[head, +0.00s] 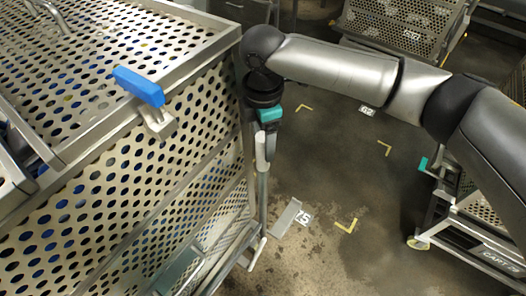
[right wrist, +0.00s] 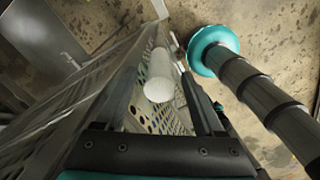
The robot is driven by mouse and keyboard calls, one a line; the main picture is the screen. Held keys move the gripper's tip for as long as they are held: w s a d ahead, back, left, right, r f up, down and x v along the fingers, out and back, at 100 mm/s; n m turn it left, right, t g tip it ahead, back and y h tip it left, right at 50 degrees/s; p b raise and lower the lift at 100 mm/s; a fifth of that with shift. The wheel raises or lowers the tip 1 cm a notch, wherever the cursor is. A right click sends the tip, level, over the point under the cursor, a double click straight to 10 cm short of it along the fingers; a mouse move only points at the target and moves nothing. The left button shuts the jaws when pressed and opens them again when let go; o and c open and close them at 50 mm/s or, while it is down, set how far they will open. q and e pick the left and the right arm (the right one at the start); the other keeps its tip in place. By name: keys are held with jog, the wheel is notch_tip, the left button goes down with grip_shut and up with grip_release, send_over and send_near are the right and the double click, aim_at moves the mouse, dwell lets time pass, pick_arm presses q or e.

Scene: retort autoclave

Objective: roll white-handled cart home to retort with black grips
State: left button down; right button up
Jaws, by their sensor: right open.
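The white handle (head: 260,152) is an upright grip on a post at the near right corner of the large perforated metal cart (head: 215,130). My right gripper (head: 264,134) points down just above it. In the right wrist view, the white handle (right wrist: 160,76) shows its round end between the two black fingers of my open right gripper (right wrist: 160,108). No contact between finger and handle can be made out. Black grips on a retort cannot be identified. My left gripper is out of view.
A blue-handled latch (head: 140,87) sits on the perforated cart's upper rim. Another cart (head: 485,245), with a teal grip, stands at the right. A perforated rack (head: 400,27) stands at the back. Floor between them is clear, with yellow corner marks (head: 347,227) and number plates (head: 366,110).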

aim_at(263, 154)
notch_tip(263, 154, down, 4)
jog(key=shift+f, duration=0.55)
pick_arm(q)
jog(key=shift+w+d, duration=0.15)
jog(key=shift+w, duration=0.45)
pick_arm(e)
grip_shut()
dwell(0.6)
